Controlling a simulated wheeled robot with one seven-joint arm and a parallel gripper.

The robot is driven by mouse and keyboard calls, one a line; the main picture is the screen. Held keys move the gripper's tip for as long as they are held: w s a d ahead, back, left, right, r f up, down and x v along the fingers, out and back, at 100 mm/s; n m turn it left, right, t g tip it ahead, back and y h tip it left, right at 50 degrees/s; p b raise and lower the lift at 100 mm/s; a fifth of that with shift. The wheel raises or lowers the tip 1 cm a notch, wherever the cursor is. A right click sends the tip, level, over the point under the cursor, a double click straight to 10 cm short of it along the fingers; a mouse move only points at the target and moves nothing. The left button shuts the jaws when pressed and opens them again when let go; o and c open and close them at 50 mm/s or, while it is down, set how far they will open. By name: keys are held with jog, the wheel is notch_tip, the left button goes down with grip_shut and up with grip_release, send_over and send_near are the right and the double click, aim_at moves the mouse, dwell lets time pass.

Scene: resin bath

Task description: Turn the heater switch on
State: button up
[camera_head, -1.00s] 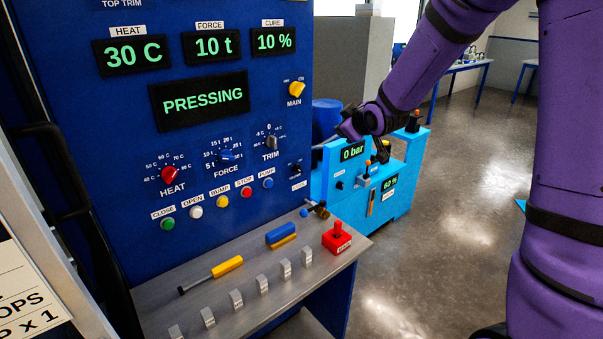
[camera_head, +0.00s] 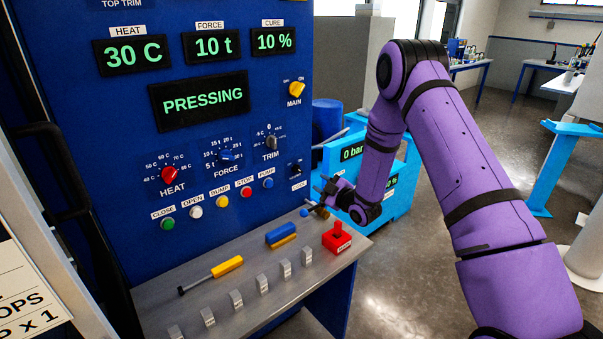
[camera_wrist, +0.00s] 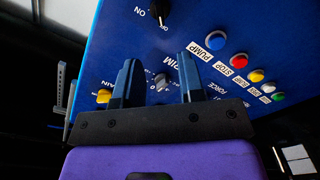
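A red switch block (camera_head: 337,237) with a red lever sits at the right end of the grey shelf; its small label is too small to read. Several grey rocker switches (camera_head: 262,283) stand in a row along the shelf's front. I cannot tell which is the heater switch. My gripper (camera_head: 322,194) is above and slightly left of the red block, near the panel's right edge, apart from the block. In the wrist view my gripper (camera_wrist: 159,75) is open and empty, its two blue fingers spread, with the TRIM knob (camera_wrist: 162,82) visible beyond them.
A yellow-handled tool (camera_head: 226,267) and a blue-and-yellow block (camera_head: 281,236) lie on the shelf (camera_head: 200,310). A light-blue machine (camera_head: 400,205) stands behind my arm.

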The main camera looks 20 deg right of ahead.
aim_at(300, 171)
jog(key=x, duration=1)
jog(key=shift+w+a+f, duration=0.1)
jog(key=shift+w+a, duration=0.05)
jog(key=shift+w, duration=0.2)
grip_shut()
